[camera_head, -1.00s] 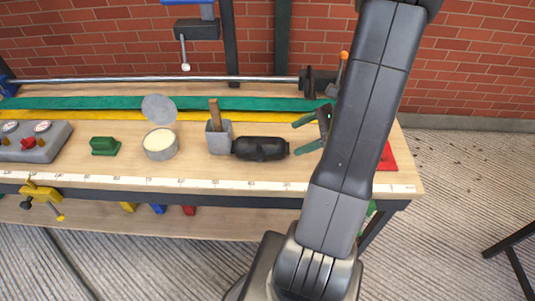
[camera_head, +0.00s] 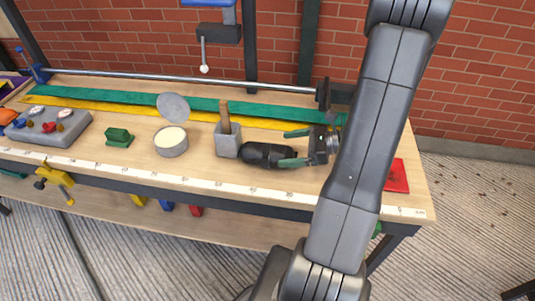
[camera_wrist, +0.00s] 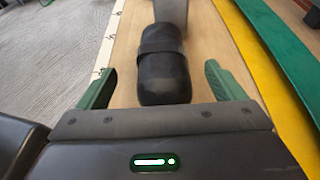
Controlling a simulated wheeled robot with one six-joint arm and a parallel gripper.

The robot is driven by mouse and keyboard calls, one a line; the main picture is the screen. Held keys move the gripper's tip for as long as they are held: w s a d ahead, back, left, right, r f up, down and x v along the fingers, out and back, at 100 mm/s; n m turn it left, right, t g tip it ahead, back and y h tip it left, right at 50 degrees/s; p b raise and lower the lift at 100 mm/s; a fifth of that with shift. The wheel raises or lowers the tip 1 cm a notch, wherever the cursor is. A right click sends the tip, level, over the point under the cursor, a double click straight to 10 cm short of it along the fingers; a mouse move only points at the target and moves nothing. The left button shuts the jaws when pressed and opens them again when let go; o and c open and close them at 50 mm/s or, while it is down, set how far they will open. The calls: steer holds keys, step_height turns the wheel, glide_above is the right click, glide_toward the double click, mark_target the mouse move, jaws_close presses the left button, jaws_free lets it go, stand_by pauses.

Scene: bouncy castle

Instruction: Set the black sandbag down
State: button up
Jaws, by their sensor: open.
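A gap shows between each finger and the bag there. My arm hides part of the bench to the right.
An open tin (camera_head: 171,143), a green block (camera_head: 118,137) and a control box (camera_head: 45,125) stand further left. A red sheet (camera_head: 397,177) lies right of my arm. Green and yellow strips run behind.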

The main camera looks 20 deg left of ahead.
mark_target(272, 148)
steer(key=shift+r+x, duration=0.2)
steer(key=shift+x, duration=2.15)
steer(key=shift+w+a, duration=0.1)
steer(key=c, duration=1.7)
steer(key=shift+c, duration=1.1)
steer(key=shift+r, duration=0.1)
